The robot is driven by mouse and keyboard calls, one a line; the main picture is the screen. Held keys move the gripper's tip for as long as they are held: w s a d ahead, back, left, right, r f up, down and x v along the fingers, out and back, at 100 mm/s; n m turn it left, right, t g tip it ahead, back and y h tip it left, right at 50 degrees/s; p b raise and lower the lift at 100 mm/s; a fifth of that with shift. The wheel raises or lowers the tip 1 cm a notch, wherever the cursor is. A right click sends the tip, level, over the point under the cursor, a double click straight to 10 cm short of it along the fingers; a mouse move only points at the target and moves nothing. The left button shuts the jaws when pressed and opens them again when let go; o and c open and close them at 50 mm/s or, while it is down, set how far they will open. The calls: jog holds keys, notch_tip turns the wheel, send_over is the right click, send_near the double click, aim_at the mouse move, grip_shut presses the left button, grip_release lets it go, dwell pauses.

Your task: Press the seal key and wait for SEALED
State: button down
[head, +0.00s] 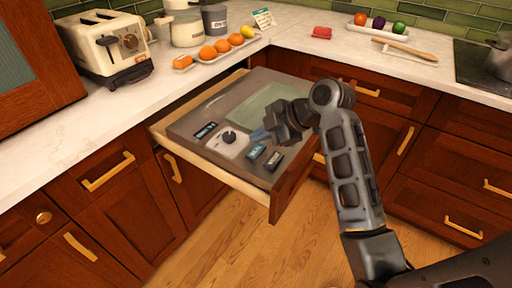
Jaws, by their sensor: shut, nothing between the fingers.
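An open drawer (160,138) holds a grey sealing unit (190,124) with a pale green glass panel (262,104). Its front strip has a small dark display (205,131), a round dark knob (228,138) on a white plate, a teal key (256,151) and a darker key (274,160). The key labels and display text are too small to read, so I cannot tell which is the seal key. My gripper (263,134) is shut and empty over the unit, just above the teal key in the picture. Whether it touches anything is not clear.
A toaster (108,46), a tray of oranges and a lemon (216,52), and a small sign (263,18) stand on the left counter. Closed cabinets flank the drawer; the wooden floor (215,245) is clear.

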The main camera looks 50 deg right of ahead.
aim_at(260, 152)
jog(key=shift+r+p, duration=1.35)
jog(key=shift+r, duration=0.65)
jog(key=shift+s+f, duration=0.1)
